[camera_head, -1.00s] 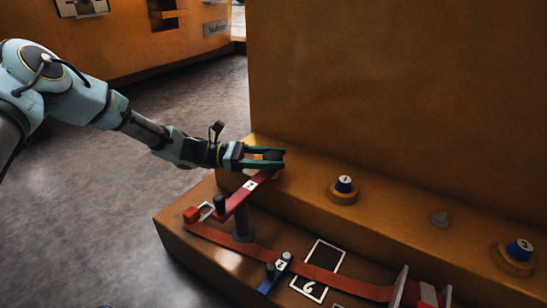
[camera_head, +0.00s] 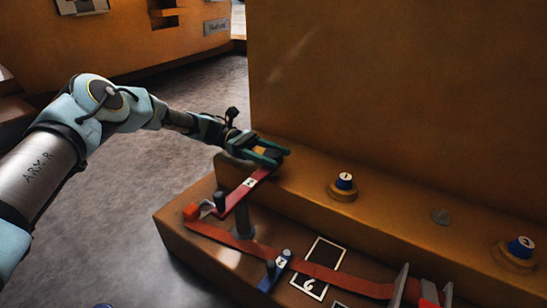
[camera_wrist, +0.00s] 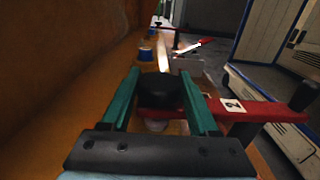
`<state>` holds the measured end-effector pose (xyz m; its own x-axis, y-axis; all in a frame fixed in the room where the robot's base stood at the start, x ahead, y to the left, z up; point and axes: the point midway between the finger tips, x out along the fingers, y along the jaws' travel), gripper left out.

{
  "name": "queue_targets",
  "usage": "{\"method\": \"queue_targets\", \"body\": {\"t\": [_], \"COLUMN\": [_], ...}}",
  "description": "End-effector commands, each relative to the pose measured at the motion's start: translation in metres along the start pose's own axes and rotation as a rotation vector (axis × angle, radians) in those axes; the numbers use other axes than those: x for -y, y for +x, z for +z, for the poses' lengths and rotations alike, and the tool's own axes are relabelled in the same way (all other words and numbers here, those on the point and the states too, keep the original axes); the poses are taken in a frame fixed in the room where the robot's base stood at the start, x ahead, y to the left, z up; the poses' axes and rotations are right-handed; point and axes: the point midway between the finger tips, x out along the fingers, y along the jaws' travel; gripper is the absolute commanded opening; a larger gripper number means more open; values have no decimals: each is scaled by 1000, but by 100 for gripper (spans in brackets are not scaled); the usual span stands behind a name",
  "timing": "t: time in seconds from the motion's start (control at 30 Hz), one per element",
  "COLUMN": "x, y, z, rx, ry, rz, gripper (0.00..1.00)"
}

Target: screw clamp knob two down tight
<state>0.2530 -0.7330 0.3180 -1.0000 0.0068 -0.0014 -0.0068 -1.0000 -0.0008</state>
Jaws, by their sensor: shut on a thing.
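My gripper (camera_head: 272,153) is at the left end of the orange ledge, above the far end of a red clamp arm (camera_head: 240,194) that carries a white number label. The wrist view shows my gripper (camera_wrist: 161,98) with its two green fingers shut on a dark round knob (camera_wrist: 160,91), one finger on each side. The red arm also shows in the wrist view (camera_wrist: 262,110), labelled 2, just right of and below the knob. The fingers hide the knob's sides, and I cannot tell how far down it sits.
A red strap (camera_head: 330,273), a blue lever (camera_head: 274,270) and a framed number plate (camera_head: 319,268) are on the lower step.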

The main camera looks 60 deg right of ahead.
Motion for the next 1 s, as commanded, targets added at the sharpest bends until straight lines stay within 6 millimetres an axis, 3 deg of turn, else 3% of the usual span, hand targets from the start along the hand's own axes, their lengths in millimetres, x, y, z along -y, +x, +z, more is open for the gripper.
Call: {"method": "queue_targets", "body": {"t": [0.43,0.47,0.7,1.0], "x": [1,1,0,0], "y": [0,0,0,-2], "z": [1,1,1,1], "rx": [3,3,2,2], "ry": [0,0,1,1], "rz": [-15,-15,-13,-12], "gripper": [5,63,90,91]}}
